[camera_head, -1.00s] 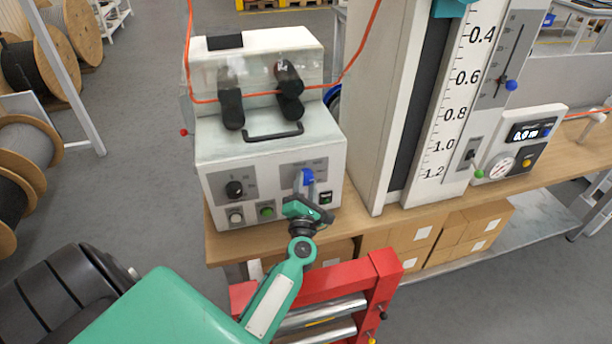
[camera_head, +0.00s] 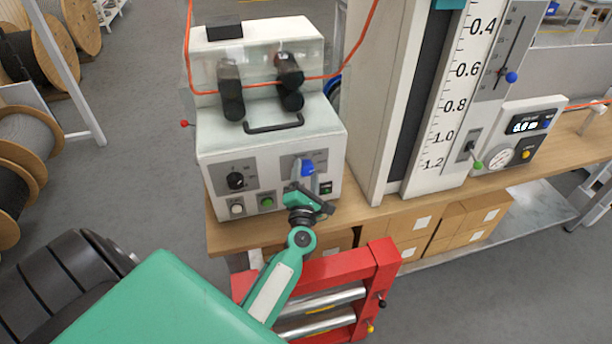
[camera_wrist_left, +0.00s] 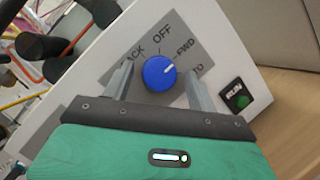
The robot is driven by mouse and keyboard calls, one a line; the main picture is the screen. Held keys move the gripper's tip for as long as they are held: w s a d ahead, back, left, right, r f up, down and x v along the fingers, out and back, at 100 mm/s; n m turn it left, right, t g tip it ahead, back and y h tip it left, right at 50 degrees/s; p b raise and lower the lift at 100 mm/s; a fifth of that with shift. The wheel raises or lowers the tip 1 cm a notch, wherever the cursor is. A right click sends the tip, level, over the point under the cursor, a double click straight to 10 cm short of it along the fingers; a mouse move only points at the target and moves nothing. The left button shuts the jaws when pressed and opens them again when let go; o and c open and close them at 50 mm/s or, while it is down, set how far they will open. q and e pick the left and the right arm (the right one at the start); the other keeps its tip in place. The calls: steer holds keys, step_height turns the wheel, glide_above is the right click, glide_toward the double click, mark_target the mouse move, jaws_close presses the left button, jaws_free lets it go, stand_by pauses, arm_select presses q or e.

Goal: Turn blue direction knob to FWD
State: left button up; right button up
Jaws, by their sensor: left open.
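The blue direction knob (camera_head: 307,168) is on the right part of the white machine's front panel (camera_head: 222,206). In the left wrist view the knob (camera_wrist_left: 158,74) sits between the two fingers of my left gripper (camera_wrist_left: 158,78), with a gap on each side. Its white pointer line points right and slightly up, toward the FWD side of the dial and away from OFF and BACK. My left gripper (camera_head: 304,187) is open just in front of the panel. My right gripper is not in view.
A black knob (camera_head: 236,180) and a green button (camera_head: 267,201) are left of the blue knob. A RUN switch (camera_wrist_left: 238,97) is close on its right. A red frame (camera_head: 384,262) stands below, and a tall scale column (camera_head: 372,130) stands to the right.

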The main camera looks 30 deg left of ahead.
arm_select(q)
steer(key=b+v, duration=0.4)
steer(key=v, duration=1)
steer(key=shift+b, duration=0.4)
steer(key=shift+w+f, duration=0.1)
